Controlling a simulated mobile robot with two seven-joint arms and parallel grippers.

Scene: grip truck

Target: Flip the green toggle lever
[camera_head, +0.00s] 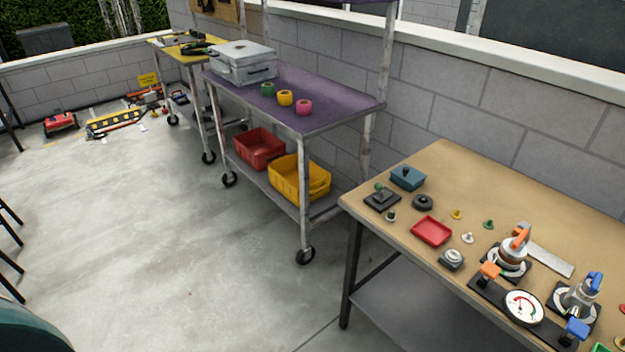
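No lever that is clearly a green toggle shows. A dark square base with a green-tipped knob (380,195) sits near the left end of the wooden workbench (450,170); I cannot tell if it is a toggle. A green edge (600,348) is cut off at the bottom right. Neither of my grippers is in view.
The bench also bears a red tray (431,231), a teal box (407,178), a dial gauge (523,307), an orange-handled device (514,252) and a blue-handled device (580,293). A purple-topped cart (340,100) stands left of it. Open concrete floor (180,230) lies left of both.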

